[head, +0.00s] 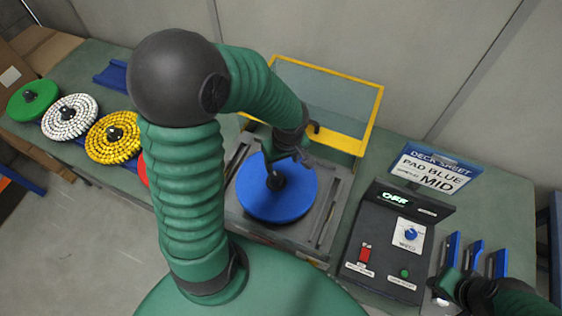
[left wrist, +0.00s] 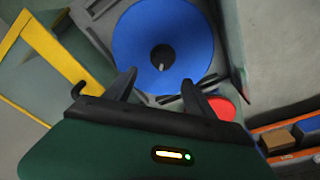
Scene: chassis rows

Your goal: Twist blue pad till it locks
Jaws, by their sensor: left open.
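The blue pad (head: 291,192) is a round disc with a dark central knob (head: 277,181), lying flat on a grey machine deck (head: 329,208). In the left wrist view the blue pad (left wrist: 190,28) and its knob (left wrist: 163,57) are just beyond my fingertips. My left gripper (head: 290,160) is open above the pad, close to the knob, and its two fingers (left wrist: 155,85) show apart with nothing between them. My right gripper (head: 447,290) is at the lower right beside blue upright pieces; its jaws are too small and dark to read.
A yellow-framed clear guard (head: 369,119) stands behind the deck. A control box (head: 398,232) with a lit display, blue dial, red switch and green button is to the right, below a "PAD BLUE, MID" sign (head: 436,168). Green (head: 33,100), white (head: 69,117) and yellow (head: 113,137) pads lie left.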

